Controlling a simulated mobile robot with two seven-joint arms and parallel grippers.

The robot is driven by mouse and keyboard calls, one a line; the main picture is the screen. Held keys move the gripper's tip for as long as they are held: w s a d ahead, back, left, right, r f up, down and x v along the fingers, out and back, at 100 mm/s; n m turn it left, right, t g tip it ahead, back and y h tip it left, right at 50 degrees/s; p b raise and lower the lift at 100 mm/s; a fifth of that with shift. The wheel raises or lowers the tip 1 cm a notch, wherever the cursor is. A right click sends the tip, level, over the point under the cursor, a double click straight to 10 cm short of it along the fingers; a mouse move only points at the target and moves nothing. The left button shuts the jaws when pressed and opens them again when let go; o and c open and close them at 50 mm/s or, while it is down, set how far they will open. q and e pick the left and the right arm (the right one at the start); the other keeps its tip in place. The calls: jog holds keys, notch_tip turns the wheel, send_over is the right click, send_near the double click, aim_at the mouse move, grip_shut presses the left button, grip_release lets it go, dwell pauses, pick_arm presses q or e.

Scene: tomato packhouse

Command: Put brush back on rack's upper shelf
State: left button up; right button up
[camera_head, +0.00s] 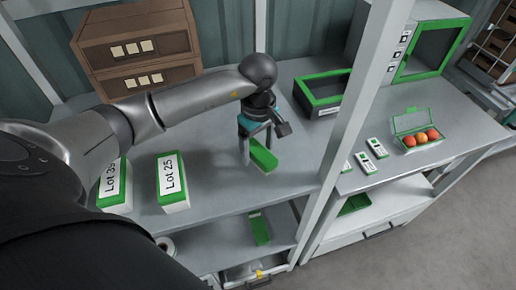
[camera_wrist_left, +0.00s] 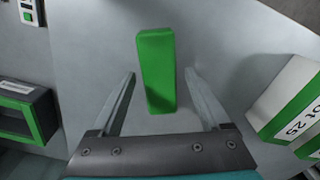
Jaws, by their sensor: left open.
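A green, oblong, block-shaped thing, which looks like the brush (camera_head: 264,160), lies on the rack's upper shelf (camera_head: 215,158). Its bristles cannot be made out. In the left wrist view the brush (camera_wrist_left: 156,62) shows from above, lengthwise between the fingers. My left gripper (camera_head: 257,146) points down over it, open, one finger on each side with gaps between. The left gripper (camera_wrist_left: 160,80) holds nothing. Whether the fingertips touch the shelf cannot be told. My right gripper is not in view.
Boxes marked Lot 25 (camera_head: 173,183) and Lot 39 (camera_head: 114,187) stand left on the shelf. Brown drawers (camera_head: 138,47) and a green-rimmed tray (camera_head: 321,93) are behind. A white post (camera_head: 357,110) rises to the right. Another green item (camera_head: 259,229) lies on the lower shelf.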

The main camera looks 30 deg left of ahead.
aim_at(258, 150)
pick_arm(q)
notch_tip(258, 150, up, 11)
jog(key=shift+r, duration=0.15)
dwell(0.4)
